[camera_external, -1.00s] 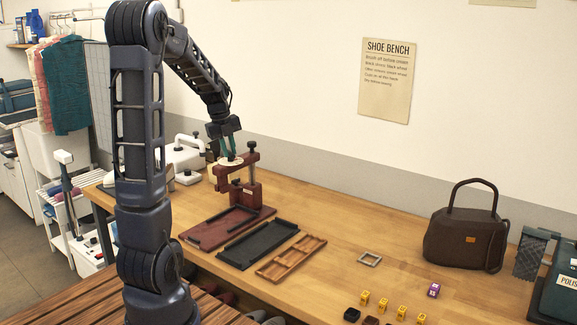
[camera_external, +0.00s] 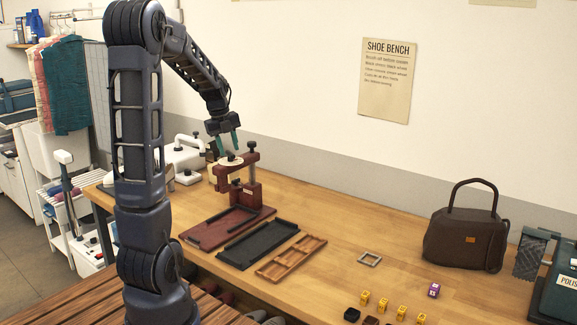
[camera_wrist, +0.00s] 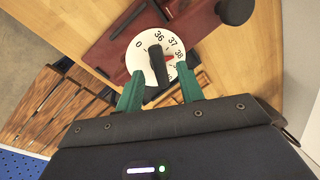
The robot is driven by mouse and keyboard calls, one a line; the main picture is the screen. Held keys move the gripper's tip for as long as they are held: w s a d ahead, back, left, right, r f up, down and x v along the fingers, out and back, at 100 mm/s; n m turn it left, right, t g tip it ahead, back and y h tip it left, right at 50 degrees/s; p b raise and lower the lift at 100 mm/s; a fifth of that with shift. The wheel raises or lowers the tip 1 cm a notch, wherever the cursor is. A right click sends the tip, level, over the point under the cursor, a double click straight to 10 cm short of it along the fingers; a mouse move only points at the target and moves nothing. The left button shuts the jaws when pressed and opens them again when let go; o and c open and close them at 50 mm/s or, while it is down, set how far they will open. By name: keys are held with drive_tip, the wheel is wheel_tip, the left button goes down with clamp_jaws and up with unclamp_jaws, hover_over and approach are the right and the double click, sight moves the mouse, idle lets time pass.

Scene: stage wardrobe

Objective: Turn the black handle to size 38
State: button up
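The black handle (camera_wrist: 157,64) sits at the middle of a white dial (camera_wrist: 137,58) marked 0, 36, 37, 38 and further on. A red pointer (camera_wrist: 170,57) beside the handle points to about 38 in the wrist view. The dial also shows in the external view (camera_external: 230,161), on top of a dark red press (camera_external: 251,178). My gripper (camera_external: 229,141) is above the dial, fingers apart and empty. In the wrist view its green fingertips (camera_wrist: 160,79) are on either side of the handle, clear of it. The fingers hide part of the dial's lower edge.
A brown handbag (camera_external: 455,238) is far right. The bench middle is mostly clear.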

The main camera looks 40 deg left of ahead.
wheel_tip(320, 180, up, 10)
drive_tip(key=s, duration=0.1)
drive_tip(key=shift+s+a+f, duration=0.25)
drive_tip(key=shift+s+a, duration=0.1)
drive_tip(key=shift+a, duration=0.05)
drive_tip(key=s+d+f+n+t, duration=0.1)
drive_tip(key=s+d+n, duration=1)
drive_tip(key=s+d+f+n+t+y, duration=0.1)
drive_tip(key=s+d+f+n, duration=0.1)
drive_tip(key=s+d+n, duration=0.9)
drive_tip(key=shift+s+f+n+t, duration=0.3)
drive_tip(key=shift+s+n, duration=0.2)
drive_tip(key=shift+s, duration=0.3)
idle(1.5)
